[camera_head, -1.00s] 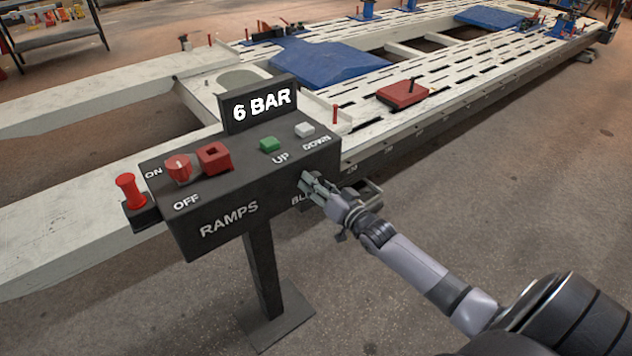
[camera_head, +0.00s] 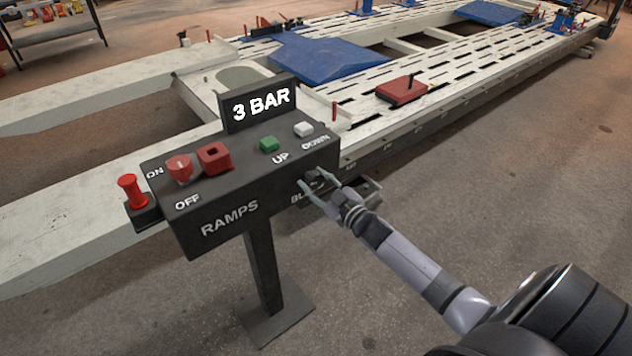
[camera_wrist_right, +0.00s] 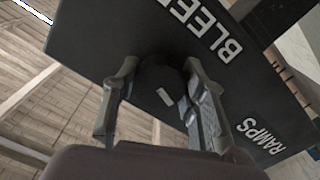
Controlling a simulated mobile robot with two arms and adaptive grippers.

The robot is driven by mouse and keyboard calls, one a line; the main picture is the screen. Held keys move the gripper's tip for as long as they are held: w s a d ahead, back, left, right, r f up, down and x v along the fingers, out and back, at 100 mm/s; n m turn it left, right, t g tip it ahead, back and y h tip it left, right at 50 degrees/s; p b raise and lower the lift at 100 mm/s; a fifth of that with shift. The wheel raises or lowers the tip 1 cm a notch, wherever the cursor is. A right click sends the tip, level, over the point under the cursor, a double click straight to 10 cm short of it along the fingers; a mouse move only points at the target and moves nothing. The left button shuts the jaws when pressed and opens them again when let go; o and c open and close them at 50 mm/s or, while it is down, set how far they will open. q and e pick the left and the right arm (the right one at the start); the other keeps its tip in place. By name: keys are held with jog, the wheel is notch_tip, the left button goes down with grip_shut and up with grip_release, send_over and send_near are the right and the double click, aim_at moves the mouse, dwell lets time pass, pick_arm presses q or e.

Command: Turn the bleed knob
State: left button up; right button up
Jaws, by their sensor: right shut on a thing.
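The bleed knob (camera_wrist_right: 162,82) is a dark round knob with a pale mark, on the front of the dark control box labelled RAMPS (camera_head: 262,200). In the head view the knob (camera_head: 315,179) is partly hidden by my right gripper. My right gripper (camera_head: 318,187) is shut on it, with a finger on either side, as the right wrist view (camera_wrist_right: 160,92) also shows. The display (camera_head: 260,104) on top of the box reads 3 BAR. My left gripper is not in view.
The box top carries a red ON/OFF switch (camera_head: 179,168), a red square block (camera_head: 214,158), a green UP button (camera_head: 269,144) and a white DOWN button (camera_head: 303,129). A white frame bench (camera_head: 470,75) stands behind. The floor at the right is clear.

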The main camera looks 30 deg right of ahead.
jog(key=shift+n, duration=1.5)
jog(key=o, duration=1.2)
jog(key=shift+c, duration=0.2)
jog(key=shift+s, duration=0.1)
jog(key=s, duration=0.8)
jog(key=s+d, duration=0.1)
jog(key=s, duration=0.3)
jog(key=shift+w, duration=0.1)
